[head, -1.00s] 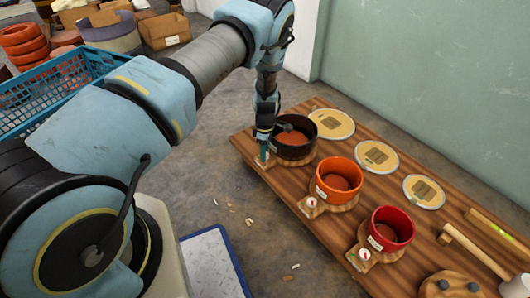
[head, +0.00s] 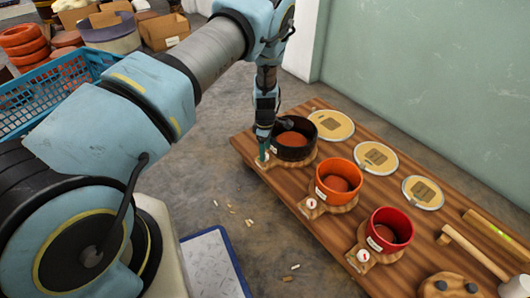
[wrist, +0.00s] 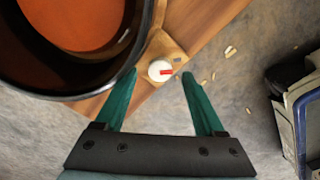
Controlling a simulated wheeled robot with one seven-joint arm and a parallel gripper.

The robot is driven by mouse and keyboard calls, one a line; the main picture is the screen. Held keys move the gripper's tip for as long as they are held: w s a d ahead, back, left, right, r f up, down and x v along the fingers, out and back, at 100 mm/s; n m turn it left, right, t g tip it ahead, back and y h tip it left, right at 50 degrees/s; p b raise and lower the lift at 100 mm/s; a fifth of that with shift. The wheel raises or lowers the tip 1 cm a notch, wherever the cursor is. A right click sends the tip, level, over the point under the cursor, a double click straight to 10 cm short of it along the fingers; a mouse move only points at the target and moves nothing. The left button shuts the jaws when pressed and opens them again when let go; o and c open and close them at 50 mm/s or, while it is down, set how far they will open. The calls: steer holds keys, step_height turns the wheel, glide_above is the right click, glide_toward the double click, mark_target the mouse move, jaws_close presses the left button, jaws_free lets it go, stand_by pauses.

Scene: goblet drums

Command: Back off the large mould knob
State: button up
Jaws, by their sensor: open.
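The large mould is the dark pot with a brown inside (head: 292,139), at the far left end of the wooden bench. Its knob, white with a red mark, shows in the wrist view (wrist: 160,70) on a wooden tab beside the pot. My gripper (head: 263,157) points down over this tab and hides the knob in the head view. In the wrist view my gripper (wrist: 158,76) is open, with its green fingers apart on either side of the knob. I cannot tell whether the fingers touch it.
An orange mould (head: 338,182) and a smaller red mould (head: 390,230), each with a knob, stand further along the bench (head: 300,197). Round discs (head: 376,157) lie behind them. A mallet (head: 468,247) lies to the right. A blue crate (head: 50,95) stands left.

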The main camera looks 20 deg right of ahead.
step_height(320, 180, up, 8)
steer(key=p, duration=0.1)
steer(key=shift+r+p, duration=0.25)
steer(key=shift+p, duration=0.15)
steer(key=w+a+r+m, duration=0.2)
steer(key=a+r+m, duration=0.3)
steer(key=a+r, duration=1.55)
steer(key=s+a+r+m+t, duration=0.1)
steer(key=s+a+r+m, duration=0.2)
steer(key=s+a+r, duration=0.5)
steer(key=s+a+r+m+t, duration=0.1)
steer(key=s+a+r+m, duration=0.3)
steer(key=a, duration=0.5)
step_height(320, 180, up, 30)
steer(key=n+p, duration=0.1)
steer(key=p, duration=3.1)
steer(key=shift+s+r, duration=0.2)
steer(key=shift+s, duration=0.2)
steer(key=shift+d, duration=0.1)
